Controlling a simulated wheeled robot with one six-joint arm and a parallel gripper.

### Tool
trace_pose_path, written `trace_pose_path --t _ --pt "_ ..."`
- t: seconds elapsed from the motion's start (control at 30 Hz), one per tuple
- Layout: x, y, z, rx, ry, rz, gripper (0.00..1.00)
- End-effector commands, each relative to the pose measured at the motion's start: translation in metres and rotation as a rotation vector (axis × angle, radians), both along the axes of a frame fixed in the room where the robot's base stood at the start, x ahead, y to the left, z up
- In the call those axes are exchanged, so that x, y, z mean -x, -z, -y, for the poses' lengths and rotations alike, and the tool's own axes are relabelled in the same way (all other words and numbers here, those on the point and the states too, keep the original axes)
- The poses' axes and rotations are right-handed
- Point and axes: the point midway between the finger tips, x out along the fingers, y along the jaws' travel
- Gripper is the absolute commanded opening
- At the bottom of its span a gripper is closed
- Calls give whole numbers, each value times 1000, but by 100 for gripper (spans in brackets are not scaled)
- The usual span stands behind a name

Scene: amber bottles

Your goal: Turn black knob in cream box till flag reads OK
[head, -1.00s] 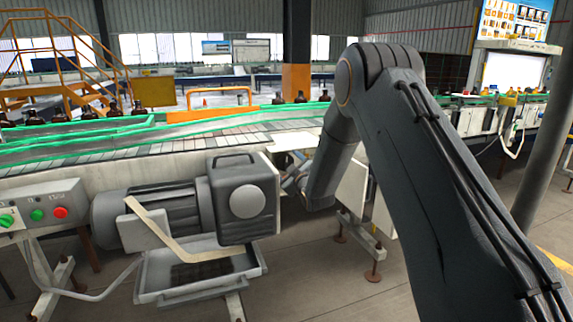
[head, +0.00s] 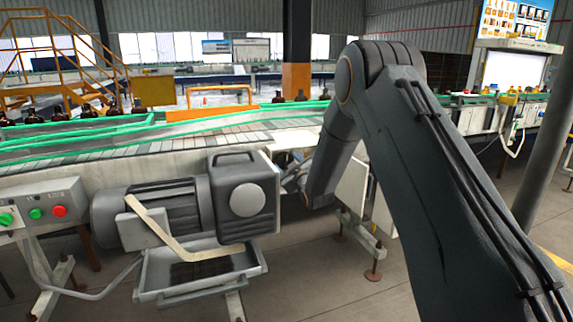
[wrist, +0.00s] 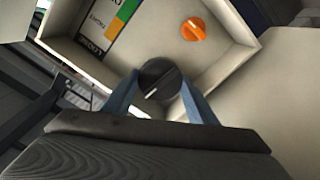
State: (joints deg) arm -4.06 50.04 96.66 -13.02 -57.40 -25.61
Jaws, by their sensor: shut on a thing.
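In the wrist view the cream box (wrist: 232,62) lies open toward the camera, seen at a tilt. The black knob (wrist: 160,80) with a pale pointer line sits in its lower part. My gripper (wrist: 163,92) is shut on the knob, one blue finger at each side. A flag or label panel (wrist: 113,22) with green and orange bands and dark lettering is at the box's upper left; its full text cannot be read. In the head view my gripper is mostly hidden behind the grey motor housing, and the knob does not show.
An orange knob (wrist: 194,29) sits in the same box, up and right of the black one. In the head view a grey motor (head: 242,200) stands left of my arm, by the conveyor (head: 200,142). A button panel (head: 38,210) is at far left.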

Motion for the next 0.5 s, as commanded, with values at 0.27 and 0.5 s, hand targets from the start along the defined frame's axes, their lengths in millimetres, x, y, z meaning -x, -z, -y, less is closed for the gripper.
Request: trace_pose_path --t 0.27,0.5 --pt "0 1 0 -216 0 -58 29" --pt "0 1 1 -438 0 -117 29"
